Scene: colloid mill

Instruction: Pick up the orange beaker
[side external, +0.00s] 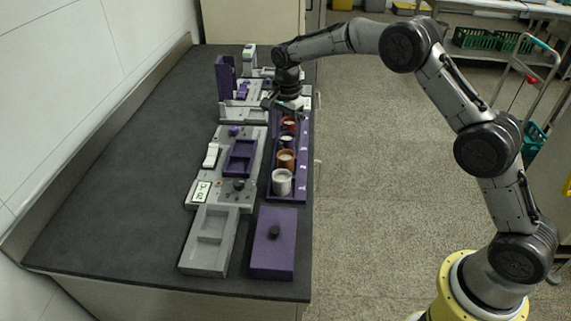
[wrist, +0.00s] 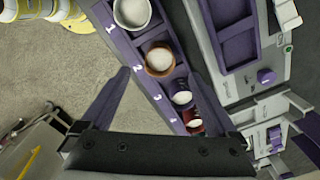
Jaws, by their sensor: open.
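The orange beaker (side external: 286,160) stands upright in the purple rack (side external: 272,197) on the bench, second from the near end. In the wrist view it is the orange-rimmed beaker (wrist: 160,60) with pale contents, beside the number 2. My gripper (side external: 285,104) is open and empty above the far part of the rack, beyond the orange beaker in the side view. In the wrist view the two purple fingers (wrist: 160,73) spread apart, and the orange beaker appears near the line between their tips, not touching them.
A white beaker (side external: 282,183) stands in slot 1. A small white-topped cup (side external: 286,141) and a red cup (side external: 289,124) stand on the other side. Grey and purple machine parts (side external: 241,157) lie left of the rack. A purple lidded box (side external: 273,258) is nearer.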

